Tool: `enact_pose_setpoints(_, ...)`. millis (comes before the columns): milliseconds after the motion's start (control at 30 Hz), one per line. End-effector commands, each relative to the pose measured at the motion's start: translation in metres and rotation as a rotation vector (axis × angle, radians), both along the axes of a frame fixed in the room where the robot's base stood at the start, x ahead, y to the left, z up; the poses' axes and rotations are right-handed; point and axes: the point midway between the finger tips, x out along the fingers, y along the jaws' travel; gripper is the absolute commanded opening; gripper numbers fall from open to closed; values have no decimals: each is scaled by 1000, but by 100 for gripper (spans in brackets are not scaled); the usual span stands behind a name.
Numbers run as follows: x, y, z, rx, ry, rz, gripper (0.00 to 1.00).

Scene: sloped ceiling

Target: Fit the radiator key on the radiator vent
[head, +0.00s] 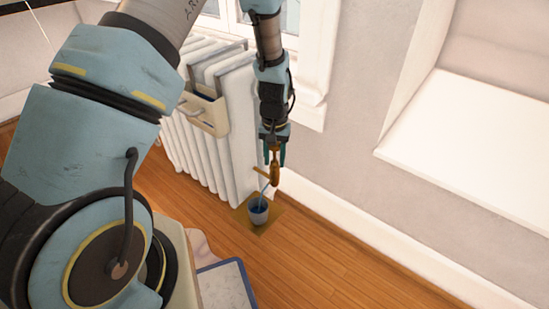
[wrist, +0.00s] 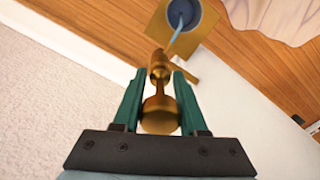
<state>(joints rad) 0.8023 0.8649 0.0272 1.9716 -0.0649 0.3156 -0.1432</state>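My gripper (head: 274,161) points down beside the end of the white radiator (head: 240,120). In the wrist view its two green fingers (wrist: 159,76) close on either side of a brass key (wrist: 160,115) with a wide round end. The key's narrow end meets or overlaps the brass radiator vent (wrist: 182,73), a short bar reaching toward the radiator. The vent also shows in the head view (head: 260,170). I cannot tell whether the key is seated on it or only lined up. A light-blue tube (wrist: 177,38) runs from the vent to a cup.
The cup (head: 258,213) stands on a brown mat (head: 270,226) on the wooden floor. A cream holder (head: 203,115) hangs on the radiator. A blue-rimmed tray (head: 246,285) is at the bottom. The wall and white baseboard (head: 340,215) are close to the right; open floor lies in front.

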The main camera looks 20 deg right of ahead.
Motion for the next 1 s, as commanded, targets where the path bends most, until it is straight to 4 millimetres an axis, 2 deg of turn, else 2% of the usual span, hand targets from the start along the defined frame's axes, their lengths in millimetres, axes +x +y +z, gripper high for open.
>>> enact_pose_setpoints(33,0,0,0,0,0,0,48)
enact_pose_setpoints(267,0,0,0,0,0,0,74)
enact_pose_setpoints(567,0,0,2,0,0,0,75)
enact_pose_setpoints(667,0,0,12,-1,-1,0,75)
enact_pose_setpoints(1000,1,-1,77,-2,-2,-1,75)
